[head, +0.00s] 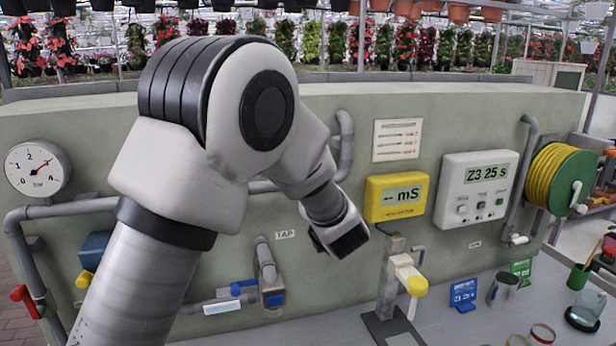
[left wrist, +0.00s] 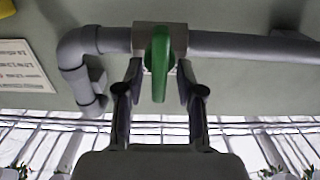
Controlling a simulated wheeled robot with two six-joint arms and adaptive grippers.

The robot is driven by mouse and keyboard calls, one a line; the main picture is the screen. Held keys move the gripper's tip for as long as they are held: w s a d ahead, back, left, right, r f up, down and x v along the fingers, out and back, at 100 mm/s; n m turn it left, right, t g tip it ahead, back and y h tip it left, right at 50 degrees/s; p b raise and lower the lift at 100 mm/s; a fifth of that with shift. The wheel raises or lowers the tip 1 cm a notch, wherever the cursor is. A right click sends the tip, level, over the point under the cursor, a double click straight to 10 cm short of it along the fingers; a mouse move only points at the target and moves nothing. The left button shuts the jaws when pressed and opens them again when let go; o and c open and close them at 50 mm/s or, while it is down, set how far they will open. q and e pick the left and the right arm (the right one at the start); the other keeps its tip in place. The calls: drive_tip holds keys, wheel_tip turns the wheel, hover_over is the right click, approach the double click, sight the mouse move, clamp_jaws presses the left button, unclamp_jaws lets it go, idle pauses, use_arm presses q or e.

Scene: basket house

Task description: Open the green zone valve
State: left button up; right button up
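The green zone valve shows in the left wrist view as a green lever handle (left wrist: 160,62) on a grey pipe fitting. The handle points away from the pipe, across its line. My left gripper (left wrist: 160,76) is open, with one finger on each side of the handle. Narrow gaps show between the fingers and the handle, and I cannot tell whether either finger touches it. In the head view my left arm covers the valve, and the gripper's fingers cannot be made out there. My right gripper is in neither view.
A grey pipe (left wrist: 245,45) runs along the wall. Nearby are a paper sign (head: 397,140), a yellow meter (head: 396,197), a white Z3 controller (head: 476,188), a hose reel (head: 560,178) and a tap with a blue handle (head: 243,287). A post (head: 390,280) stands on the bench.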

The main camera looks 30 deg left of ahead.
use_arm(q)
drive_tip(key=shift+s+d+r, duration=0.3)
drive_tip(key=shift+d, duration=0.05)
drive_tip(key=shift+s+d+r, duration=0.2)
drive_tip(key=shift+d, duration=0.15)
clamp_jaws()
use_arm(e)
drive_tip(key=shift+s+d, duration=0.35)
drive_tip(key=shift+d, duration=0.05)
use_arm(q)
drive_tip(key=shift+f, duration=0.1)
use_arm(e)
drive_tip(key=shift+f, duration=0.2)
